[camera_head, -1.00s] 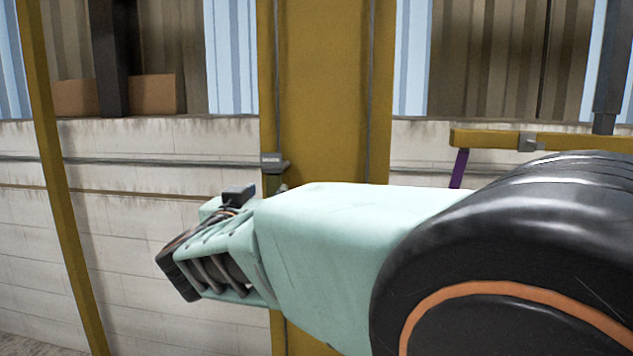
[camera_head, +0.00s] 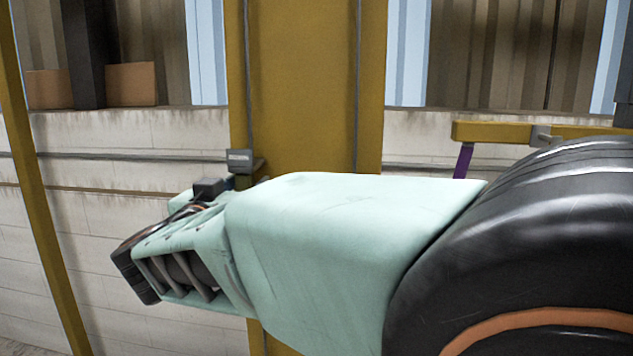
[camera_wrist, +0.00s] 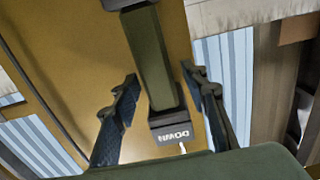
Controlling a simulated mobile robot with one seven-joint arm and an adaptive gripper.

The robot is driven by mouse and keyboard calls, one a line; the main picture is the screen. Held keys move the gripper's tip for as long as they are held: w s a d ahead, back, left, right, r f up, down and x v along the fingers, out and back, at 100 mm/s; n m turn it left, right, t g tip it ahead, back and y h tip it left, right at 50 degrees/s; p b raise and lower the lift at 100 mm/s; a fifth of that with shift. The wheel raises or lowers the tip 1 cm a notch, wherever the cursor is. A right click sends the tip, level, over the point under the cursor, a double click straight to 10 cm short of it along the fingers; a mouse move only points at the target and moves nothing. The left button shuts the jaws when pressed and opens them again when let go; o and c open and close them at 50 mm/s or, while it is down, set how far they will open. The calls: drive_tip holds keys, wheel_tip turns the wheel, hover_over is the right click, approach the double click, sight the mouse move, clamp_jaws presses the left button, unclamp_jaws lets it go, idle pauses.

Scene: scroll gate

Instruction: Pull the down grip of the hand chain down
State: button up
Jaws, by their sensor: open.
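In the wrist view the down grip (camera_wrist: 152,62) is a dark green bar. A dark block marked DOWN (camera_wrist: 172,133), its lettering upside down in this view, sits at the bar's near end. My gripper (camera_wrist: 160,74) is open, with one dark finger on each side of the bar. Gaps show between the fingers and the bar, so it is not clasped. A small grey labelled block (camera_head: 239,157) shows on the yellow column just above my wrist.
The yellow column (camera_head: 305,85) stands behind my arm, with thin dark vertical lines along it. A yellow slanted post (camera_head: 38,190) is at the left. A yellow rail (camera_head: 490,131) with a purple piece below is at the right. A pale block wall (camera_head: 110,215) lies behind.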

drive_tip(key=shift+w, duration=0.15)
clamp_jaws()
idle(0.4)
